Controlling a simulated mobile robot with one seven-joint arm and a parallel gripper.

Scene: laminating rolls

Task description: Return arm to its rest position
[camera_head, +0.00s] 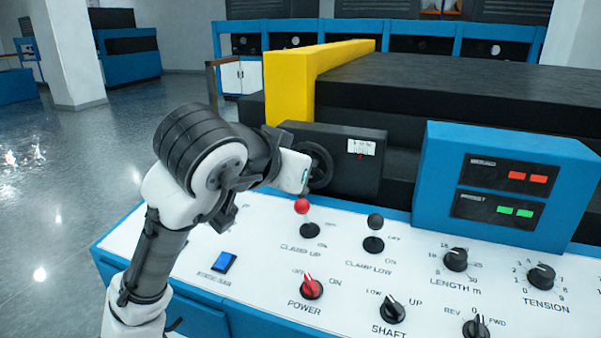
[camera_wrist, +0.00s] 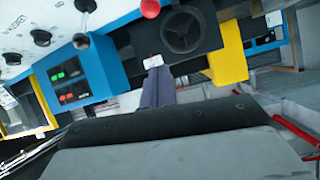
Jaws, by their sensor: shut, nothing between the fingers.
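My gripper (camera_wrist: 156,75) shows in the wrist view as a narrow pair of grey fingers, shut and empty. Its tips point toward the black box with the handwheel (camera_wrist: 180,32), in line with that box's white label. In the head view my arm is bent over the left part of the white control panel (camera_head: 255,265). Its hand end is just above the red-knobbed CLAMP UP lever (camera_head: 302,206) and in front of the black handwheel (camera_head: 319,165). The fingers cannot be made out in the head view. No contact with the panel is visible.
The panel carries a black CLAMP LOW lever (camera_head: 375,222), a red POWER knob (camera_head: 311,287), a blue switch (camera_head: 224,262) and several black dials. A blue display box (camera_head: 510,190) stands at right. A yellow block (camera_head: 290,85) rises behind. The floor at left is open.

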